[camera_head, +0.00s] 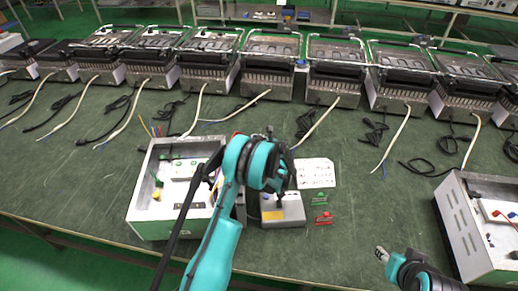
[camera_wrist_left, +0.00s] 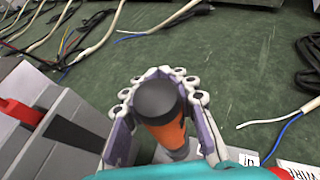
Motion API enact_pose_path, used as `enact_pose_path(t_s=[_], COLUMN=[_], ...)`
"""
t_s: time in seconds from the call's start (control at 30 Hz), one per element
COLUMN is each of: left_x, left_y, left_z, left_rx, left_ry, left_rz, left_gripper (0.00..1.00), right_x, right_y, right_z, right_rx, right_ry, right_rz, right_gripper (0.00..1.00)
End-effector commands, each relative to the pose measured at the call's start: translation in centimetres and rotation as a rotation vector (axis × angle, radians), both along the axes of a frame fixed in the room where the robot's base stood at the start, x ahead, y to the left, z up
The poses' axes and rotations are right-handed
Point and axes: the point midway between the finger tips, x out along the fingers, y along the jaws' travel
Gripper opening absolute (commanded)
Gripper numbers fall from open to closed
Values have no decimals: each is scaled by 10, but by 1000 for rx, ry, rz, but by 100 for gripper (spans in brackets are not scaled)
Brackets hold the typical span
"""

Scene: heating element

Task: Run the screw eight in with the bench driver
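The driver (camera_wrist_left: 160,115), with an orange body and black cap, stands between the fingers of my left gripper (camera_wrist_left: 165,80) in the left wrist view. The finger links curve around it on both sides and appear closed on it. In the head view my left gripper (camera_head: 268,168) is above a grey box with a yellow label (camera_head: 283,212), at the right of an open metal housing (camera_head: 150,215). My arm hides part of the housing and the driver. I cannot make out screw eight. My right gripper (camera_head: 382,254) is at lower right, apart from everything; its opening is unclear.
A white sheet (camera_head: 316,172), a green piece (camera_head: 320,200) and a red piece (camera_head: 323,218) lie right of the grey box. Another metal housing (camera_head: 470,230) stands at the right edge. Several heaters (camera_head: 340,70) line the back, with loose cables in front. The bench (camera_head: 375,205) is clear right of centre.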

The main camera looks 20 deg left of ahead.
Motion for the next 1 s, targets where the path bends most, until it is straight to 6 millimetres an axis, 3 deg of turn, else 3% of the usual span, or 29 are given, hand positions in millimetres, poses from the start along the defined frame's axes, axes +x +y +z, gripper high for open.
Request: enact_pose_path(t_s=[0.47, 0.77, 1.0], left_x=[0, 0, -9], left_y=[0, 0, -46], left_z=[5, 47, 71], left_rx=[0, 0, 0], left_ry=[0, 0, 1], left_rz=[0, 0, -4], left_gripper=[0, 0, 0], right_x=[0, 0, 0], right_y=[0, 0, 0], right_z=[3, 24, 39], right_rx=[0, 0, 0], right_ry=[0, 0, 0], right_rz=[0, 0, 0], right_gripper=[40, 40, 40])
